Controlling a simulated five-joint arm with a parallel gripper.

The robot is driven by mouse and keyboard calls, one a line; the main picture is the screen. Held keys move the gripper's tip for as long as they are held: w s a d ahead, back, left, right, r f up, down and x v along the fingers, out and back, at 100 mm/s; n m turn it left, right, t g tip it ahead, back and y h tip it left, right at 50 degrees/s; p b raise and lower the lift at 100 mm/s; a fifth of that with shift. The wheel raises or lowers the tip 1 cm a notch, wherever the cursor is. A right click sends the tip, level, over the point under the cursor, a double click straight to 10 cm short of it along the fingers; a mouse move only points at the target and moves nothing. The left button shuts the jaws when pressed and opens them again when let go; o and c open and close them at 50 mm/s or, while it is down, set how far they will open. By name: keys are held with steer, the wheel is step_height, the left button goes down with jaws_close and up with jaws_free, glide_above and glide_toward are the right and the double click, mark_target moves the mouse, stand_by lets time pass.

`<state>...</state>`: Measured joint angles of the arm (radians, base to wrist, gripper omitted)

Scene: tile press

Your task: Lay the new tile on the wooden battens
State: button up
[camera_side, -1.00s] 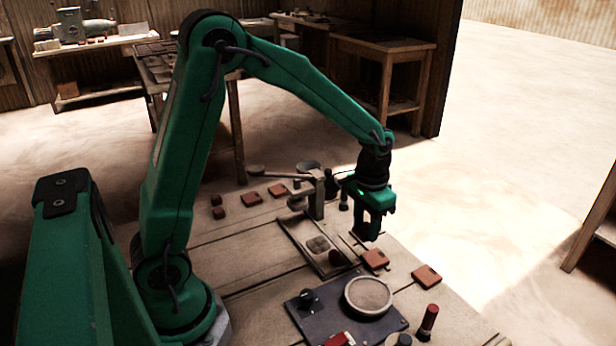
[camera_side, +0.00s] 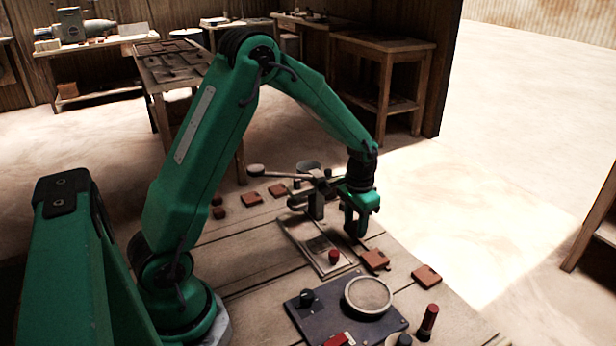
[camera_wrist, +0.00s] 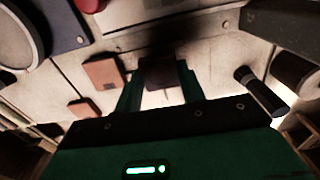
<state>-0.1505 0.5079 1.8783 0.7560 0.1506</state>
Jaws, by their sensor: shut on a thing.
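My gripper (camera_side: 355,230) is over the right part of the bench, just right of the small press. In the wrist view my gripper (camera_wrist: 160,92) is shut on a dark reddish-brown tile (camera_wrist: 160,72), seen in shadow between the fingers. In the side view the fingers mostly hide this tile. Two orange-brown tiles, one nearer (camera_side: 375,260) and one farther right (camera_side: 427,275), lie in front of my gripper. They also show in the wrist view, one larger (camera_wrist: 103,70) and one smaller (camera_wrist: 83,108). I cannot clearly make out the battens or whether the held tile touches anything.
The press (camera_side: 317,200) has a long lever and stands left of my gripper. A shallow tray (camera_side: 300,240) and a red knob (camera_side: 334,256) are in front of it. A dark panel with a round dish (camera_side: 368,295) is nearer. More tiles (camera_side: 251,198) lie at the back left.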

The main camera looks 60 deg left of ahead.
mark_target(355, 227)
steer(key=shift+f, duration=1.4)
steer(key=shift+f, duration=0.1)
steer(key=o, duration=1.1)
steer(key=shift+c, duration=0.2)
step_height(355, 227, up, 12)
